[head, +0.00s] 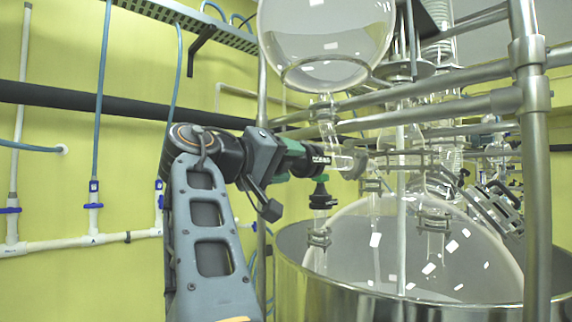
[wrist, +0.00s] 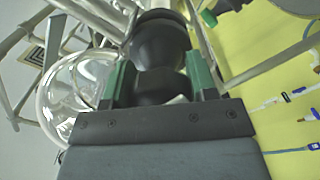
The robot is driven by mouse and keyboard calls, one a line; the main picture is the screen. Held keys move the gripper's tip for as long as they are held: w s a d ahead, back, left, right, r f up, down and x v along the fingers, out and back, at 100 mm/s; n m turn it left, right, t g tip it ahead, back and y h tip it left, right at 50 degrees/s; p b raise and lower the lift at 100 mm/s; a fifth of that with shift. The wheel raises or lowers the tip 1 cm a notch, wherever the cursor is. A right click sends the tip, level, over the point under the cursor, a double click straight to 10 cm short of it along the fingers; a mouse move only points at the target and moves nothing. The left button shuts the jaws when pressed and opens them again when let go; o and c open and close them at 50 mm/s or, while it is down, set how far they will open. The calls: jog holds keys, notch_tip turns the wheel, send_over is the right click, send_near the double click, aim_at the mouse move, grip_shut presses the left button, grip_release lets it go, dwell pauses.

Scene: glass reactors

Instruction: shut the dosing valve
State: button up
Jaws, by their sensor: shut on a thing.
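The dosing valve's black knob (head: 318,160) is in the middle of the head view, on the glass fitting (head: 345,161) below a large round glass vessel (head: 326,38). My gripper (head: 296,160) reaches it from the left, its green fingers on the knob. In the wrist view the black ribbed knob (wrist: 160,42) sits between the two green fingers of my gripper (wrist: 160,82), which are shut on it. The knob's near end is partly hidden by the gripper. I cannot tell how far the valve is turned.
Steel rails and an upright post (head: 537,180) stand to the right of the valve. A large glass reactor in a steel jacket (head: 400,292) is below. A second black valve part (head: 320,196) hangs just under the knob. White pipes (head: 80,243) run along the yellow wall.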

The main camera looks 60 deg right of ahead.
dwell(0.5)
jog(key=o, duration=0.9)
jog(key=v, duration=1.4)
jog(key=shift+b, duration=0.35)
jog(key=shift+d, duration=0.1)
